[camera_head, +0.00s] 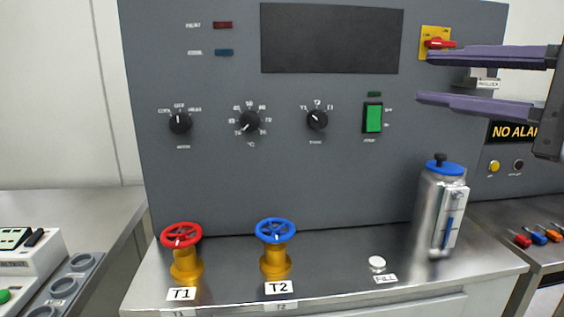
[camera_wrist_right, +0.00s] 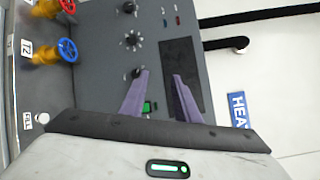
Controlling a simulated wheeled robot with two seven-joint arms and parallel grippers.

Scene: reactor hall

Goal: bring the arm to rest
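My right gripper (camera_head: 424,77) comes in from the right in the head view, in front of the grey control panel (camera_head: 210,150). Its two purple fingers are wide apart with nothing between them. One finger overlaps the red switch on the yellow plate (camera_head: 428,33) in the picture; I cannot tell whether they touch. In the right wrist view the open fingers of the right gripper (camera_wrist_right: 160,78) point towards the panel and its dark screen (camera_wrist_right: 180,65). My left gripper shows in neither view.
A red valve (camera_head: 181,235) labelled T1 and a blue valve (camera_head: 275,231) labelled T2 stand on the steel bench (camera_head: 340,265). A metal canister (camera_head: 430,205) with a blue lid stands at the right, near the FILL knob (camera_head: 377,263). The bench front is clear.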

